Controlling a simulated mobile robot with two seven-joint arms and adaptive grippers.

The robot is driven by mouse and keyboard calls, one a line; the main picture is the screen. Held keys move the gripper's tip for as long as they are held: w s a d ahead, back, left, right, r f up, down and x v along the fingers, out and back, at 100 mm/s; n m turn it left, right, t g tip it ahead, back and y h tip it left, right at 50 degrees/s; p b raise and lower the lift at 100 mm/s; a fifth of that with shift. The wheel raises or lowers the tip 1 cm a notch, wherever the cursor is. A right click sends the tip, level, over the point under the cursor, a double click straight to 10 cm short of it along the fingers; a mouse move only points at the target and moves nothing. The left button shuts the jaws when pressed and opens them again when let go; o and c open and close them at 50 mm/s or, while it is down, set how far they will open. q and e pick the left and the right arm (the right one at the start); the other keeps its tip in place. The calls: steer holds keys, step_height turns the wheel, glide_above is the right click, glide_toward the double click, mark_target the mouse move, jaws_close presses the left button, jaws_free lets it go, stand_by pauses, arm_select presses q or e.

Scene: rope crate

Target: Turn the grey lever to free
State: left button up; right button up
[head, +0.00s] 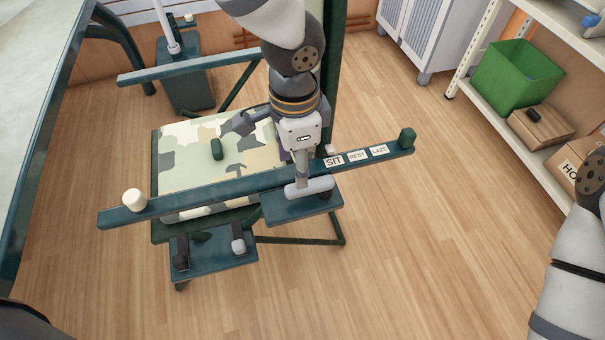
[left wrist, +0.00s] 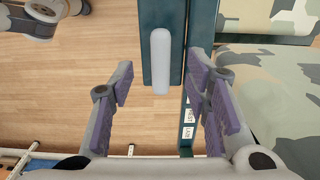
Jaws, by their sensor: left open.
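A light grey lever (head: 320,187), a rounded bar, lies along a dark green plate (head: 272,211) at the near side of the camouflage seat. In the left wrist view the lever (left wrist: 160,60) runs up and down the picture, between the two fingers, with clear gaps on both sides. My left gripper (head: 302,168) is open above the lever in the head view. In the left wrist view the gripper (left wrist: 160,82) shows purple pads spread wide, holding nothing. No word "free" can be read near the lever. My right gripper is out of view.
A dark green bar (head: 226,190) carries labels SIT, REST and LAZE, a white knob (head: 134,200) and a green knob (head: 407,137). A lower plate (head: 212,258) holds two pedals. Shelves with a green crate (head: 516,76) stand right. The floor between is clear.

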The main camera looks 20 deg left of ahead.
mark_target(310, 191)
arm_select(q)
step_height(310, 191, down, 8)
steer(key=shift+w+r+b, duration=0.1)
steer(key=shift+r+b, duration=0.1)
steer(key=shift+b, duration=0.3)
steer(key=shift+c, duration=0.3)
jaws_close()
